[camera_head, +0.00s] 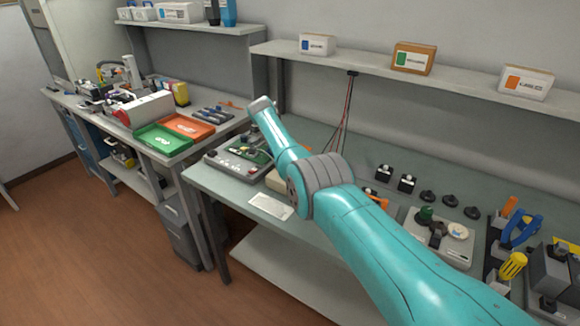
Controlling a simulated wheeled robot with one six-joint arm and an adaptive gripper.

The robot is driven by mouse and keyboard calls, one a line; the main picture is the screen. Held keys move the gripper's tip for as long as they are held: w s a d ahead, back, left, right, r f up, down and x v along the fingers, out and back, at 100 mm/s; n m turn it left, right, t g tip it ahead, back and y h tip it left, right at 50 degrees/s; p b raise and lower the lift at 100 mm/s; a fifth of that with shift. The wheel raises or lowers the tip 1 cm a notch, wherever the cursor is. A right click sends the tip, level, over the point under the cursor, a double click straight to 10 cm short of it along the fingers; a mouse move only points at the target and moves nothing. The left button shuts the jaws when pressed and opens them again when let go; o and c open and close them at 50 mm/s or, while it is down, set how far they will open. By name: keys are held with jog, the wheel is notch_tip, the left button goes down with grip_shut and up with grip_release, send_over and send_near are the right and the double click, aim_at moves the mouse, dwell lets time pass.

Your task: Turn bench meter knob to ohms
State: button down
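No bench meter or ohms marking can be made out for sure at this size. A grey device (232,166) with a green board and small controls sits at the left end of the green-grey bench (215,187). A beige box-shaped thing (274,181) stands to its right, mostly hidden behind my teal arm; I cannot tell if it is the meter. My arm reaches from the lower right towards the grey device and ends in a grey cap above it. My gripper does not show.
A white card (271,206) lies at the bench's front edge. Black knobs and small parts (428,197), a pale fixture (440,238) and hand tools (520,232) fill the right side. Red and black leads (341,125) hang from the shelf (375,63). A side table holds green (163,138) and orange trays (188,126).

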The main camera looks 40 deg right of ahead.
dwell(0.5)
jog(key=c, duration=1.2)
grip_release()
jog(key=shift+c, duration=0.2)
jog(key=v, duration=0.7)
jog(key=shift+r, duration=0.2)
jog(key=shift+a, duration=0.1)
